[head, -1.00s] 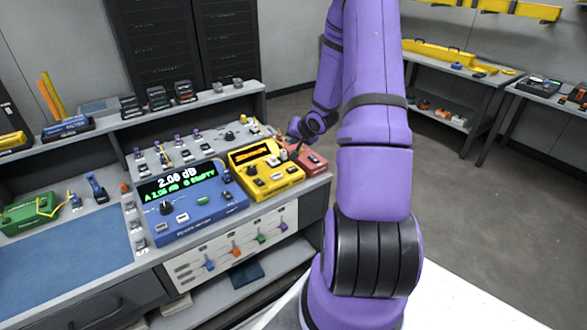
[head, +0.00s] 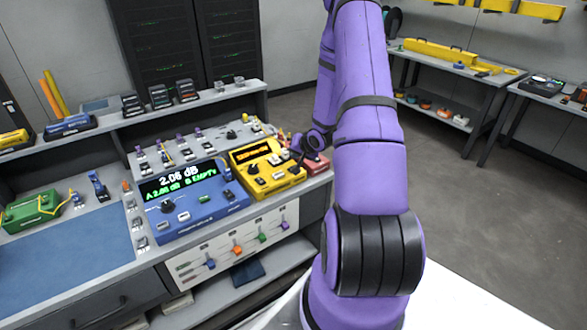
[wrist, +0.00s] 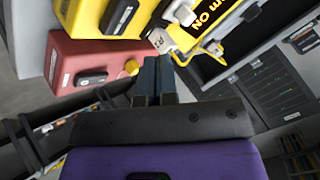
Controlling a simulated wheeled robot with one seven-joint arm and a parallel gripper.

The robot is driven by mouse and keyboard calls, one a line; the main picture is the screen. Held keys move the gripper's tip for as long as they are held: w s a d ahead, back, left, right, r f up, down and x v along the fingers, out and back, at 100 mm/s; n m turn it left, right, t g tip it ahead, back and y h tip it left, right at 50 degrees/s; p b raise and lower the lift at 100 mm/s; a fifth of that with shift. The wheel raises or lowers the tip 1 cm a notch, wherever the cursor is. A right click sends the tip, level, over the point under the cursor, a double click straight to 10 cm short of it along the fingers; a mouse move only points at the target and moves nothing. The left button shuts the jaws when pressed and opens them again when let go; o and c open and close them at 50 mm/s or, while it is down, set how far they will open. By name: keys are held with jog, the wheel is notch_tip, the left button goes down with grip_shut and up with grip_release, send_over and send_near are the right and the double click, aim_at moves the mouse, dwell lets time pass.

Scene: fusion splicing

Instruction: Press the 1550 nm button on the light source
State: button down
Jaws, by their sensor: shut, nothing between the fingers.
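The light source is the yellow box (head: 267,172) with an orange-lit display, on the bench right of the blue meter. In the wrist view the yellow box (wrist: 83,15) fills the top, and its display (wrist: 210,8) shows text ending in "m ON". Dark buttons and a white button (wrist: 181,12) show on its face; I cannot read which is 1550 nm. My gripper (wrist: 152,62) is shut and empty, its tips close to a small grey-white piece (wrist: 161,40) at the yellow box. Contact cannot be told. In the head view my arm partly hides the tips.
A red box (wrist: 90,60) stands right beside the yellow box, close to my fingers. A yellow cable (wrist: 203,50) loops near the tips. The blue meter (head: 195,205) stands to the left. Shelves with small devices (head: 160,97) run behind.

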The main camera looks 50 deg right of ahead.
jog(key=shift+f, duration=1.3)
jog(key=shift+f, duration=0.15)
dwell(1.1)
jog(key=shift+f, duration=0.25)
jog(key=shift+f, duration=0.45)
dwell(0.8)
jog(key=shift+r, duration=0.85)
jog(key=shift+r, duration=2.55)
